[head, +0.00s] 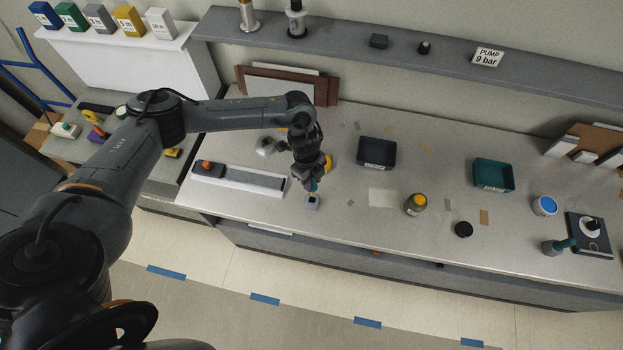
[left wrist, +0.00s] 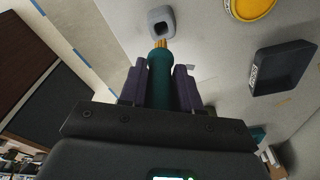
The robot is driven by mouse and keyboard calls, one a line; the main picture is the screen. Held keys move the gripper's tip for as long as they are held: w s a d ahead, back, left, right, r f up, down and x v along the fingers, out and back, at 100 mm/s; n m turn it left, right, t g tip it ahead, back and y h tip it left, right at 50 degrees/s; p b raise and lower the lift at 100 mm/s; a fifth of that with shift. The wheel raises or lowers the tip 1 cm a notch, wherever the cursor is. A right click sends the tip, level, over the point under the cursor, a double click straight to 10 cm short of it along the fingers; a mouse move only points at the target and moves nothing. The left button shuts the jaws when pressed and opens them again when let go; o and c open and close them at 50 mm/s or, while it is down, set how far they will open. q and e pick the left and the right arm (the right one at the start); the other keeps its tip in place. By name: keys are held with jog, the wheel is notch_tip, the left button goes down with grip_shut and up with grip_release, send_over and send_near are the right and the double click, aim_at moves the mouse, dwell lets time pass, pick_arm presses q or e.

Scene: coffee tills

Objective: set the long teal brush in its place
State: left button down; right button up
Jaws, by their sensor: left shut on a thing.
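My left gripper (head: 312,183) is shut on the long teal brush (left wrist: 160,75) above the front of the counter. The brush's handle lies between the purple fingers in the left wrist view (left wrist: 158,88), and its yellowish tip points away from my wrist. A small grey square holder (head: 312,203) with a dark opening stands on the counter just below the gripper. In the left wrist view the holder (left wrist: 151,24) lies just beyond the brush tip; I cannot tell whether they touch. In the head view the brush is mostly hidden by the gripper. My right gripper is out of view.
A long white-edged tray (head: 240,186) lies left of the holder. A teal tray (head: 493,187) is farther right. The counter's front edge runs close to the holder.

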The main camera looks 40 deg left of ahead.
aim_at(312, 193)
pick_arm(q)
jog(key=shift+r, duration=0.1)
jog(key=shift+f+b, duration=1.45)
jog(key=shift+f, duration=0.95)
jog(key=shift+r, duration=0.1)
jog(key=shift+p, duration=0.5)
jog(key=shift+f, duration=0.25)
jog(key=shift+f+b, duration=1.65)
jog(key=shift+f, duration=0.6)
